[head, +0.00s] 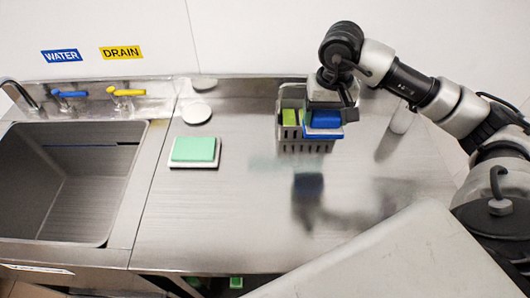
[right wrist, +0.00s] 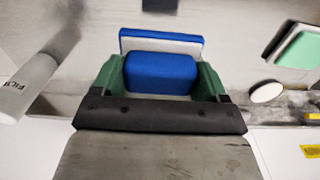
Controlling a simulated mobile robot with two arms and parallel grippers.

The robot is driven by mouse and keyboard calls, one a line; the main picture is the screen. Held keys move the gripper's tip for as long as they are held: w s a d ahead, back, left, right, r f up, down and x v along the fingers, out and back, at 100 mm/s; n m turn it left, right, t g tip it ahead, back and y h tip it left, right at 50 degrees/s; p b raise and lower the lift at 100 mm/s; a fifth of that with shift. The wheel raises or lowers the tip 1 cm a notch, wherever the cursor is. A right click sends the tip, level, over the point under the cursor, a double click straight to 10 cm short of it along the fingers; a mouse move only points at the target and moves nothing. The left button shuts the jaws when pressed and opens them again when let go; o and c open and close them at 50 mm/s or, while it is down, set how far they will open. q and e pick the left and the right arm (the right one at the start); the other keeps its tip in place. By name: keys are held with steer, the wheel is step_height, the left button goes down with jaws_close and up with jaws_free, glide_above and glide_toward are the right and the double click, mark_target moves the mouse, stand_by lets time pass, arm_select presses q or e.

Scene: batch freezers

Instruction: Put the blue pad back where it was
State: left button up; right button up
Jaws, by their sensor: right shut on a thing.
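The blue pad (head: 326,119) has a blue block on a pale plate with a blue edge. My right gripper (head: 326,104) is shut on its block. In the right wrist view the blue pad (right wrist: 160,72) sits between the green fingers of the right gripper (right wrist: 162,80). In the head view the pad overlaps the right part of a grey slotted caddy (head: 300,147) on the steel counter. I cannot tell whether it is inside the caddy or held above or in front of it. A yellow-green piece (head: 290,117) shows in the caddy's left part. My left gripper is not in view.
A green pad (head: 193,149) on a white plate lies left of the caddy. A white round piece (head: 196,113) lies behind it. A white bottle (head: 402,117) stands right of the caddy. The sink (head: 70,190) is at the left. The counter's front middle is clear.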

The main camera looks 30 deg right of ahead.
steer(key=w+a+f+p, duration=0.1)
steer(key=a+f, duration=0.1)
steer(key=a, duration=0.1)
steer(key=w+a+f+p, duration=0.1)
steer(key=a+f, duration=0.1)
steer(key=a, duration=0.1)
steer(key=w+a+f+p, duration=0.1)
steer(key=a+f, duration=0.1)
steer(key=a, duration=0.1)
steer(key=shift+a+p, duration=0.3)
steer(key=shift+w+a+f, duration=0.15)
steer(key=shift+a, duration=0.1)
steer(key=shift+a+f, duration=0.1)
steer(key=shift+f, duration=0.15)
step_height(320, 180, down, 3)
steer(key=shift+f+p, duration=0.15)
steer(key=shift+p, duration=0.65)
steer(key=shift+f, duration=0.25)
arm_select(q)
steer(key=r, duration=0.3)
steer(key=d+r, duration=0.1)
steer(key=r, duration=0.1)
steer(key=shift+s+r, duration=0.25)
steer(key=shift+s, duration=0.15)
